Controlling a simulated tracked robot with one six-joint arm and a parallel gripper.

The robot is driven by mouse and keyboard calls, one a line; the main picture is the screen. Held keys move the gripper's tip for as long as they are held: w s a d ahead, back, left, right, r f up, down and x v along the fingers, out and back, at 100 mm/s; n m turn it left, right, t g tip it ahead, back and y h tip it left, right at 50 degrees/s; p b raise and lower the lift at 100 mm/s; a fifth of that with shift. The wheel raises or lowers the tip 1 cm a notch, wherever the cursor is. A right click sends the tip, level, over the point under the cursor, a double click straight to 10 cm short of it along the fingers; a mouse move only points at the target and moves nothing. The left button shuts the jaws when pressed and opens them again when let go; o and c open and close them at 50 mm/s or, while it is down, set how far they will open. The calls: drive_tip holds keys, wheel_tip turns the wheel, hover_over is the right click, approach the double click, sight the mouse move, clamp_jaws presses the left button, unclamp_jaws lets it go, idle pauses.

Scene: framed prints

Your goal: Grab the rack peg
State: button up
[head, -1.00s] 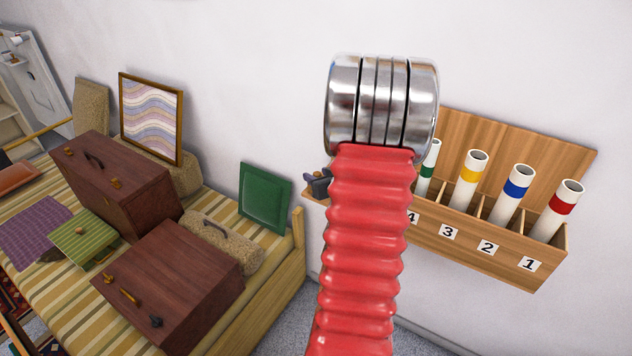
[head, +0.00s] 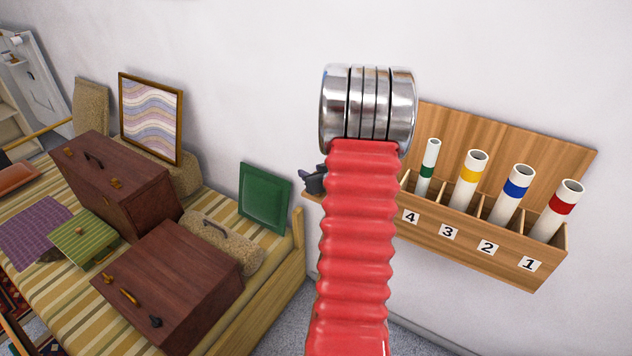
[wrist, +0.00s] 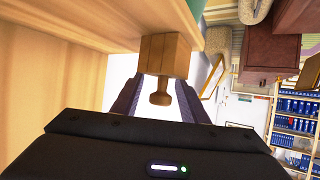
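The rack peg (wrist: 160,97) is a small wooden knob on a short stem below a square wooden block (wrist: 166,55), near the upper middle of the wrist view. My gripper (wrist: 160,88) is open, with one dark finger on each side of the knob; whether either finger touches it I cannot tell. In the head view the peg is hidden behind my red arm, and only a dark part of my gripper (head: 315,179) shows at the left end of the wooden rack (head: 470,245).
The wall rack holds white tubes with green, yellow, blue and red bands, above number labels. A striped bench (head: 75,310) on the left carries brown cases (head: 175,285), a green frame (head: 264,198) and a wavy print (head: 150,118). A wooden board (wrist: 60,60) is close at the wrist view's left.

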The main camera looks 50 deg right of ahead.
drive_tip(key=shift+c, duration=0.6)
clamp_jaws()
drive_tip(key=shift+r, duration=0.15)
wheel_tip(320, 180, up, 10)
idle(0.4)
idle(0.4)
